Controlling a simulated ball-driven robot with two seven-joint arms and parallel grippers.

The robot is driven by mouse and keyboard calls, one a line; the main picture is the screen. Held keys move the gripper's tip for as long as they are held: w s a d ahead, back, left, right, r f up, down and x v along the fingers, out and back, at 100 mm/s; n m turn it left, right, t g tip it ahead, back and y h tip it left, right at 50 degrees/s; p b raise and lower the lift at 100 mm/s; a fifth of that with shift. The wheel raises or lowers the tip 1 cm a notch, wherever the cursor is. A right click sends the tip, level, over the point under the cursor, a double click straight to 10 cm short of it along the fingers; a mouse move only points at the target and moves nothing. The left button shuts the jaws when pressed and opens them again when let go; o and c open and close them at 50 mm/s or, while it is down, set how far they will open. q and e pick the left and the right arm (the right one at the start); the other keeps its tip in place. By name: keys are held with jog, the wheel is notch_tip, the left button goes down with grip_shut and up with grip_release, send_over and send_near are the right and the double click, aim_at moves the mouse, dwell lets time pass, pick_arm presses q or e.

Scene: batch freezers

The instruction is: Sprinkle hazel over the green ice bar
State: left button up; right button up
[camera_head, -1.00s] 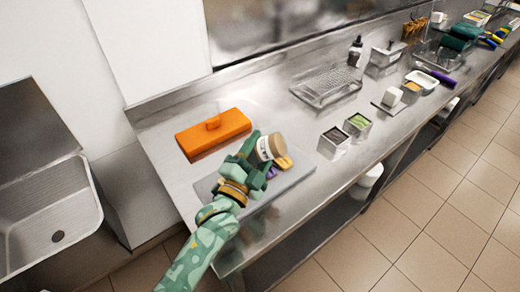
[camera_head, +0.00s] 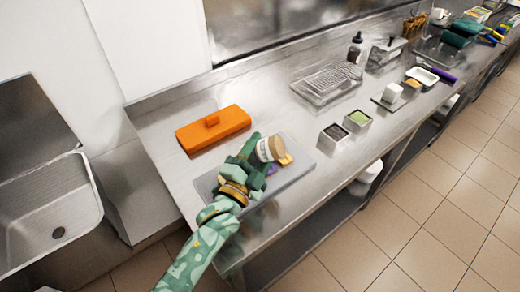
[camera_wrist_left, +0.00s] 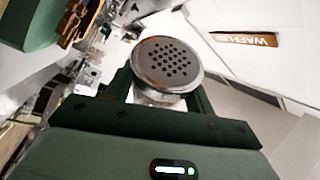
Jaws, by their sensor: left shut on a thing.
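My left gripper (camera_head: 255,158) is shut on a shaker (camera_head: 265,149) with a pale body and a tan end, held tilted above a grey board (camera_head: 295,172). In the left wrist view the shaker's round perforated lid (camera_wrist_left: 167,64) shows between the fingers. Under and beside the gripper, a yellow piece (camera_head: 286,160) and a purple piece (camera_head: 271,170) partly show on the board. I cannot make out a green ice bar; the gripper and shaker cover part of the board. My right gripper is not in view.
An orange lidded box (camera_head: 213,129) stands behind the board. Two small square containers, one dark-filled (camera_head: 334,134) and one green-filled (camera_head: 358,119), stand to the right. A wire-racked tray (camera_head: 326,83) lies farther back. A sink (camera_head: 45,200) is at left.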

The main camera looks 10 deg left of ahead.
pick_arm(q)
jog(key=shift+r+m+g+p, duration=0.25)
jog(key=shift+m+g+p, duration=0.35)
jog(key=shift+m+p, duration=1)
jog(key=shift+f+m+p, duration=0.1)
jog(key=shift+m+p, duration=0.2)
jog(key=shift+f, duration=0.1)
jog(key=shift+r+m+g+p, duration=0.45)
jog(key=shift+m+p, duration=0.15)
jog(key=shift+p, duration=0.25)
jog(key=m+p, duration=0.1)
jog(key=p, duration=0.1)
jog(key=r+m+g+p, duration=0.1)
jog(key=p, duration=0.1)
jog(key=shift+r+m+y, duration=0.3)
jog(key=shift+m, duration=0.1)
jog(key=shift+m+p, duration=0.3)
jog(key=shift+p, duration=0.15)
